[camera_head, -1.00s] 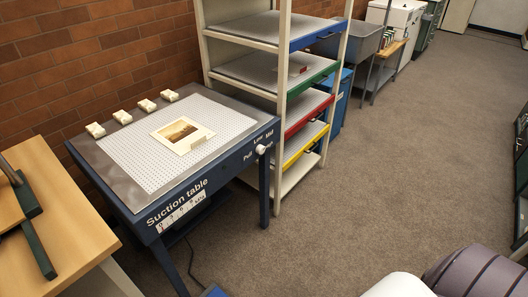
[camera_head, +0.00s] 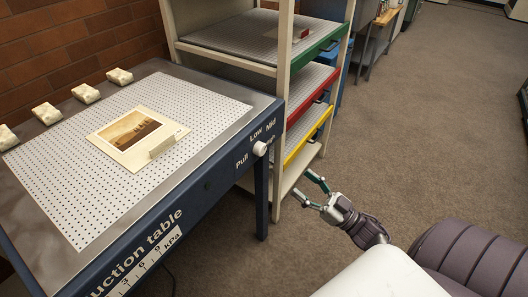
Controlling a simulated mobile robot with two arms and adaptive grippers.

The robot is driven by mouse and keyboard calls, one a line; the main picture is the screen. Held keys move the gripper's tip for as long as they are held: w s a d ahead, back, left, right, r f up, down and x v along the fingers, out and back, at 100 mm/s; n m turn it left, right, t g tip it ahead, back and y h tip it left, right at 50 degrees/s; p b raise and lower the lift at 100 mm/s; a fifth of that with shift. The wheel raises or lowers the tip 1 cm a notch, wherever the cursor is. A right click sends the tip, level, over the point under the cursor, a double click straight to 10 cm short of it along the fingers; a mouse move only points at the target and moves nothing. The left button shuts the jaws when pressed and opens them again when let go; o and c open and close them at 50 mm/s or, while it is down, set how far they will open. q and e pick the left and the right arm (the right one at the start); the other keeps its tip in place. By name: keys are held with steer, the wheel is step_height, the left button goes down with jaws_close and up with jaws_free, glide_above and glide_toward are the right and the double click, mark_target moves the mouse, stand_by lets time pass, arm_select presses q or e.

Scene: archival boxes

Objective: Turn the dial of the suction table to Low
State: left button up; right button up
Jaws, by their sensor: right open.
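The suction table (camera_head: 215,195) stands at the left with a perforated white top and a dark blue front panel. Its white dial (camera_head: 260,148) sits near the right end of the front panel, with the labels Pull, Low, Mid and a partly hidden fourth one around it. Which label the dial points to is too small to tell. My right gripper (camera_head: 312,188) is open and empty, to the right of the dial and lower in the picture, apart from the table. My left gripper is not in view.
A picture in a cream mount (camera_head: 137,138) lies on the perforated top with a small pale block on its edge. Several white weights (camera_head: 85,93) line the back. A shelf rack (camera_head: 285,95) with coloured edges stands right behind the table. The carpet (camera_head: 420,120) at right is clear.

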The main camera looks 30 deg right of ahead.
mark_target(264, 152)
steer(key=x, duration=1.3)
steer(key=shift+w, duration=0.1)
steer(key=c, duration=1.1)
steer(key=shift+c, duration=0.2)
